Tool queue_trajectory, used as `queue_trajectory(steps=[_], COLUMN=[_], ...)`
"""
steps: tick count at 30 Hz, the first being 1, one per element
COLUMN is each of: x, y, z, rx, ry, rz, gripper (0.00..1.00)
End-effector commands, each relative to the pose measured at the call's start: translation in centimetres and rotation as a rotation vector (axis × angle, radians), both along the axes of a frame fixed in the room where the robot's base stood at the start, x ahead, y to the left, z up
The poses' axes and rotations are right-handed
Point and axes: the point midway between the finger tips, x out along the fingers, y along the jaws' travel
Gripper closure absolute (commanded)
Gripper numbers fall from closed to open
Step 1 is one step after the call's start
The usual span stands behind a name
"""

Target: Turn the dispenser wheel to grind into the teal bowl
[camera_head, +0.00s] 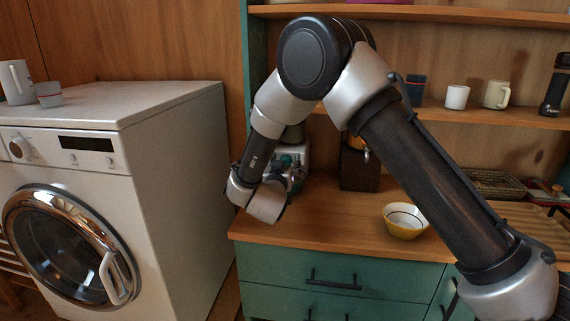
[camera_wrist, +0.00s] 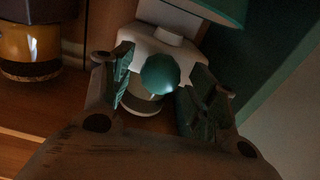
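In the wrist view, the dispenser has a pale body (camera_wrist: 155,52) with a round teal knob (camera_wrist: 160,74) facing the camera, which looks like part of its wheel. My gripper (camera_wrist: 161,68) is open, with one finger on each side of the knob. Gaps show on both sides, and I see no contact. A pale rounded piece (camera_wrist: 142,103) shows below the knob; I cannot tell what it is. In the head view, the dispenser (camera_head: 303,152) stands at the counter's left back, partly hidden by my arm. I cannot make out a teal bowl in either view.
A yellow and white bowl (camera_head: 405,222) stands on the wooden counter (camera_head: 320,222). A dark wooden box-like item (camera_head: 359,172) stands right of the dispenser. A white washing machine (camera_head: 165,135) is at left. Shelves above hold a white cup (camera_head: 457,97) and a mug (camera_head: 496,95).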

Motion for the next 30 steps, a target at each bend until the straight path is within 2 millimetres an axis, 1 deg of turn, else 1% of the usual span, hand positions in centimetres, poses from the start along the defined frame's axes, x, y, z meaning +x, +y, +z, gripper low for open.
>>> queue_trajectory(steps=[1, 7, 14, 19, 23, 30], x=[-0.01, -0.03, -0.03, -0.04, -0.04, -0.05], y=[0.00, 0.02, 0.01, 0.00, -0.02, -0.07], z=[0.01, 0.01, 0.01, 0.01, 0.01, 0.00], rx=[0.000, 0.000, 0.009, 0.054, 0.126, 0.321], ry=[0.000, 0.000, -0.002, -0.011, -0.025, -0.063], rz=[0.000, 0.000, 0.000, 0.000, 0.000, 0.000], gripper=[0.51, 0.87, 0.87, 0.87, 0.87, 0.87])
